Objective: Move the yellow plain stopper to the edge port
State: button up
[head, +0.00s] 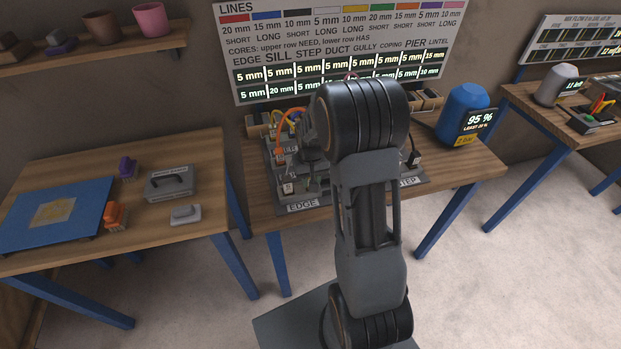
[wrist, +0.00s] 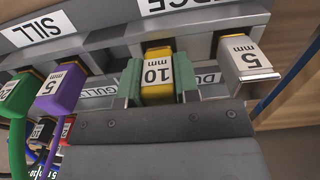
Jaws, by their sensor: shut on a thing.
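The yellow plain stopper (wrist: 158,68), labelled 10 mm, sits between the green pads of my gripper (wrist: 158,88), which is shut on it. In the wrist view it is in front of the grey port block (wrist: 112,32), in line with a recess near the partly cut-off EDGE label (wrist: 178,5). I cannot tell whether it is seated in a port. A grey 5 mm stopper (wrist: 245,58) stands just to the right, apart from my gripper. In the head view my arm hides the gripper and stopper; the EDGE label (head: 303,206) shows at the block's front.
A purple 5 mm plug (wrist: 60,88) and a green plug (wrist: 20,92) with hoses stand left of my gripper. A blue container (head: 463,108) with a 95 % display stands on the middle table. A side table (head: 215,200) holds a blue mat (head: 90,195) and small tools.

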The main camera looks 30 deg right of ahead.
jog(key=shift+f, duration=0.2)
jog(key=o, duration=1)
jog(key=shift+r, duration=0.1)
notch_tip(320, 180, up, 14)
jog(key=shift+b, duration=0.45)
